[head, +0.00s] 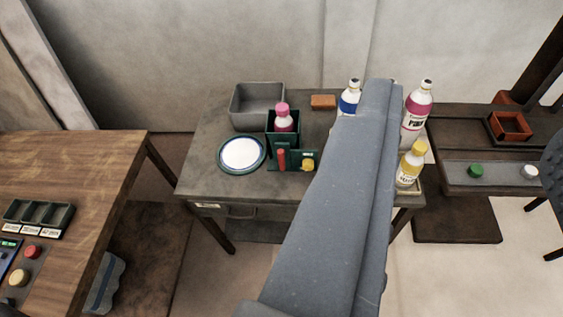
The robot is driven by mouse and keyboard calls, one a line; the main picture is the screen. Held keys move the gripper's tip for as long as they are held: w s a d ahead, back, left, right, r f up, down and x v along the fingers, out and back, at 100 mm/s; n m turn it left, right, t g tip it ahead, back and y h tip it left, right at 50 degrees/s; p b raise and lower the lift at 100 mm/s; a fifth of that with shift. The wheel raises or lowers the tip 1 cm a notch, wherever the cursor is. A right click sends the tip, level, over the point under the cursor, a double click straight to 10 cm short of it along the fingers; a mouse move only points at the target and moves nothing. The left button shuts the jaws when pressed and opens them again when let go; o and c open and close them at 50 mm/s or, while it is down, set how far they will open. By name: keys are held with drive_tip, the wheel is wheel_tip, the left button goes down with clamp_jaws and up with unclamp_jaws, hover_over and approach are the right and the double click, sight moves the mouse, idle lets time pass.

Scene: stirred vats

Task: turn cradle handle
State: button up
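A dark green cradle (284,128) stands on the grey middle table and holds a pink-capped bottle (283,119) upright. On a low green base at its front, an upright red handle (281,158) stands at the left and a yellow knob (307,165) at the right. I cannot tell which of the two is the cradle's handle. A round white dish with a dark blue-green rim (242,154) lies left of the cradle. My grey arm crosses the picture right of the cradle and hides part of the table. My gripper does not show.
A grey bin (257,105) and an orange-brown block (323,101) stand behind. A wooden table (90,170) is left; a dark bench with an orange tray (509,126) is right.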

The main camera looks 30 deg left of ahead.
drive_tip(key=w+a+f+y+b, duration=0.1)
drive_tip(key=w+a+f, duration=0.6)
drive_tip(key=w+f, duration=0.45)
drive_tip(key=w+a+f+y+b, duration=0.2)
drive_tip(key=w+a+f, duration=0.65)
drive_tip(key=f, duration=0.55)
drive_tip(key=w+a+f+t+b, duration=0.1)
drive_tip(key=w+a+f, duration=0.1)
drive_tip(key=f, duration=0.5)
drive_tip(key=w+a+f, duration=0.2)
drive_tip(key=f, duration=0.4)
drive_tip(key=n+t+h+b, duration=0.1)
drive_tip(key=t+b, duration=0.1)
drive_tip(key=b, duration=0.2)
approach(280, 163)
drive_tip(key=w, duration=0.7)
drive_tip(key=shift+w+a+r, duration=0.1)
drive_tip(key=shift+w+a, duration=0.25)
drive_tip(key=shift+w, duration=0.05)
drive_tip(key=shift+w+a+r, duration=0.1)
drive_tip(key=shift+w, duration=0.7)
